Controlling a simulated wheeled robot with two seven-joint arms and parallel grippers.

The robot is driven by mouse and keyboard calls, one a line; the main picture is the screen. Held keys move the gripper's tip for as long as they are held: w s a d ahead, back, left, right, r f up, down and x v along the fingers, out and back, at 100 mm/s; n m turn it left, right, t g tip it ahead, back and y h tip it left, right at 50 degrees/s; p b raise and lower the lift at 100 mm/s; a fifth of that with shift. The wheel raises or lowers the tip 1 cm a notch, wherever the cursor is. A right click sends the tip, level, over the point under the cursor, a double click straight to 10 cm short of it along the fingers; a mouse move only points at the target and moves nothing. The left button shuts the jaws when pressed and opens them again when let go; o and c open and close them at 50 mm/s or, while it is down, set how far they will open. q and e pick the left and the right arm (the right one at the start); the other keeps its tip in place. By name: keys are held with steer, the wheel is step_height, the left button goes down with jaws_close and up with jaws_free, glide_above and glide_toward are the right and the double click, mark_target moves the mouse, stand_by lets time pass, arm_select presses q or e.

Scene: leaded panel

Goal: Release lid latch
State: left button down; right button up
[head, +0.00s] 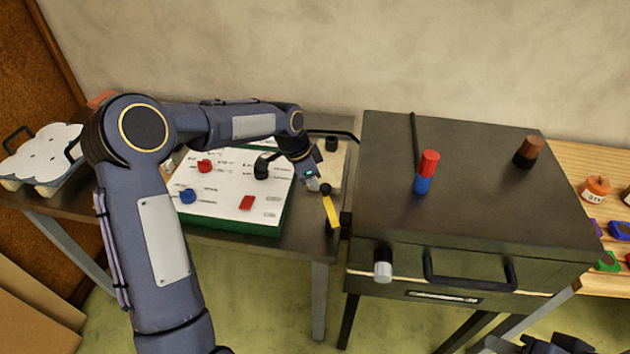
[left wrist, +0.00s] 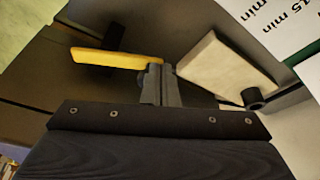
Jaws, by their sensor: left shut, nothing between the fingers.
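A dark box with a hinged-looking lid (head: 460,170) stands at centre right, with a black front handle (head: 470,282). A yellow lever (head: 330,206) on a dark mount sits by the box's left side. It also shows in the left wrist view (left wrist: 118,59), where its right end meets or overlaps my fingertips; contact is not clear. My left gripper (head: 314,185) is shut and empty, just above and left of the lever; its closed fingers show in the left wrist view (left wrist: 158,72). Part of what looks like my right gripper (head: 495,346) shows at the bottom edge, cut off.
A grey-white knob (head: 383,266) is on the box's front left. A red-blue cylinder (head: 427,172) and brown knob (head: 528,151) are on top. A white panel (head: 225,190) with knobs lies left, beside a pale block (left wrist: 228,68).

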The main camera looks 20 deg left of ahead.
mark_target(323, 185)
arm_select(q)
steer(key=shift+w+d+m+g, duration=0.3)
steer(key=shift+w+d+m, duration=0.6)
steer(key=shift+w+d, duration=0.2)
arm_select(e)
steer(key=shift+d+f, duration=0.1)
steer(key=shift+f, duration=0.1)
steer(key=shift+s, duration=0.1)
